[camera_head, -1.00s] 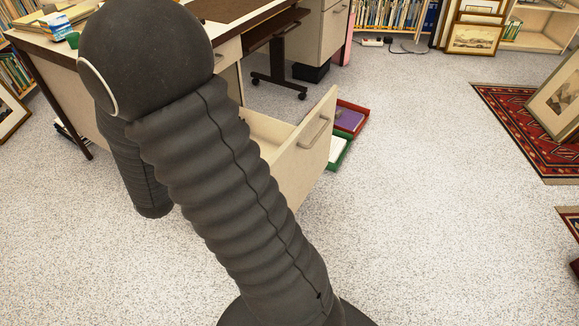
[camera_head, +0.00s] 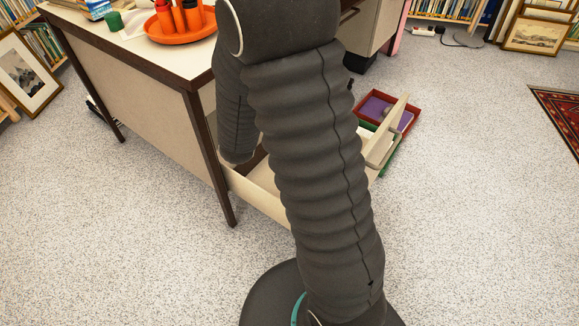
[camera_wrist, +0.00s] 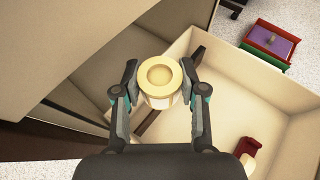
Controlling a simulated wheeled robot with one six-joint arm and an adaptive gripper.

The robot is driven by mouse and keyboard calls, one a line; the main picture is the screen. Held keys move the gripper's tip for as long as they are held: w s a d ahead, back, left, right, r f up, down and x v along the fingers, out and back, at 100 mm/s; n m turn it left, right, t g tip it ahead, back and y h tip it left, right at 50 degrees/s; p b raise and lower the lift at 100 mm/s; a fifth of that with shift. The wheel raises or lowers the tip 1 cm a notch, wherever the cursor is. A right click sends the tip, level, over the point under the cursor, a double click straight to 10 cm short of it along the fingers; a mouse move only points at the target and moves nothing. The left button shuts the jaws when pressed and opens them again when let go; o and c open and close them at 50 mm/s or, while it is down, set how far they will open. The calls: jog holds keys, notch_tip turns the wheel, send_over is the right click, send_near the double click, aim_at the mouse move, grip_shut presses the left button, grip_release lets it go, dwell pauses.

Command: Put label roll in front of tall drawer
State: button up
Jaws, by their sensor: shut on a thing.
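In the wrist view my gripper (camera_wrist: 160,88) is shut on a cream, ring-shaped label roll (camera_wrist: 160,78), one finger on each side. The roll is seen from above, with its round hollow facing the camera. The tall drawer (camera_wrist: 275,98) is pulled open below and to the right of the roll. The roll appears over the drawer's inner left part; its height above the bottom is unclear. In the head view the drawer (camera_head: 255,194) sticks out of the desk, partly behind my arm. The gripper and roll are hidden there.
A small red object (camera_wrist: 247,147) lies in the drawer. The desk (camera_head: 140,95) carries an orange tray (camera_head: 165,33) with red containers and a green item (camera_head: 113,20). Red and green trays (camera_head: 408,118) lie on the floor beyond the drawer. The foreground carpet is open.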

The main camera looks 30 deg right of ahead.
jog(key=s+d+f+m+g+h+b, duration=0.2)
jog(key=s+d+f+m+g+h, duration=0.25)
jog(key=d, duration=0.65)
jog(key=s+d+f+m+g+h+b, duration=0.15)
jog(key=d+f+m+g+h, duration=0.3)
jog(key=d+f+m, duration=0.5)
jog(key=s+d+f+m+g+b, duration=0.2)
jog(key=s+d+f+g, duration=0.1)
jog(key=s+d+g, duration=0.25)
jog(key=shift+g+y, duration=0.3)
jog(key=shift+g, duration=0.05)
jog(key=shift+s+d+f+b, duration=0.1)
jog(key=shift+d+f+b, duration=0.15)
jog(key=shift+f, duration=2.45)
jog(key=shift+d+f+b, duration=0.1)
jog(key=shift+d+f, duration=0.1)
jog(key=shift+f, duration=2.45)
jog(key=shift+f+b, duration=0.4)
